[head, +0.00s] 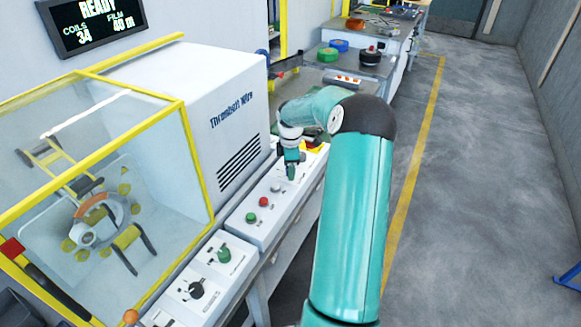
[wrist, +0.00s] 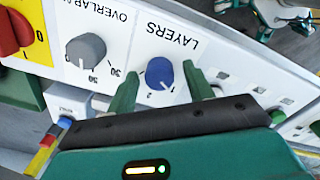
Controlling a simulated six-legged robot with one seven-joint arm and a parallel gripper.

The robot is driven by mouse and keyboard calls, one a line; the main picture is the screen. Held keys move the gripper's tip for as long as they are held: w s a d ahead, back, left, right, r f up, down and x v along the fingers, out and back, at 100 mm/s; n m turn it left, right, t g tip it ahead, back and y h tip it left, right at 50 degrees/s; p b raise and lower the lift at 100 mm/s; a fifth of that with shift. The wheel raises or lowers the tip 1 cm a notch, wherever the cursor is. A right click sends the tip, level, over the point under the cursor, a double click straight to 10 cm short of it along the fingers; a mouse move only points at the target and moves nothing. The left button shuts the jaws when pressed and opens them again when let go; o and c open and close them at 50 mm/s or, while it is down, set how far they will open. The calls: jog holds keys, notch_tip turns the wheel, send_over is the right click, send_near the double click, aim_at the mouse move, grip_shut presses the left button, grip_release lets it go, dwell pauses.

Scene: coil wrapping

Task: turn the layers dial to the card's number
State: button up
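The blue layers dial (wrist: 159,72) sits on a white panel under the printed word LAYERS, which appears upside down in the wrist view. Small numerals, among them a 1 and a 2, show by its near rim; its exact setting is too small to read surely. My gripper (wrist: 161,72) is open, with one green finger on each side of the dial and gaps visible. In the head view my gripper (head: 291,173) is over the control panel and the dial cannot be made out. I cannot identify the card in either view.
A grey overlap dial (wrist: 86,50) and a red rotary switch (wrist: 12,32) on yellow are left of the blue dial. The control panel (head: 240,228) also carries red and green buttons.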

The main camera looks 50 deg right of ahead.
jog(key=c, duration=0.9)
jog(key=shift+m, duration=0.4)
jog(key=m, duration=0.4)
jog(key=shift+r+m, duration=0.1)
jog(key=shift+m, duration=0.2)
jog(key=m, duration=0.5)
jog(key=shift+m, duration=0.3)
jog(key=m, duration=0.6)
jog(key=shift+w, duration=0.1)
jog(key=m, duration=0.6)
jog(key=shift+m, duration=0.4)
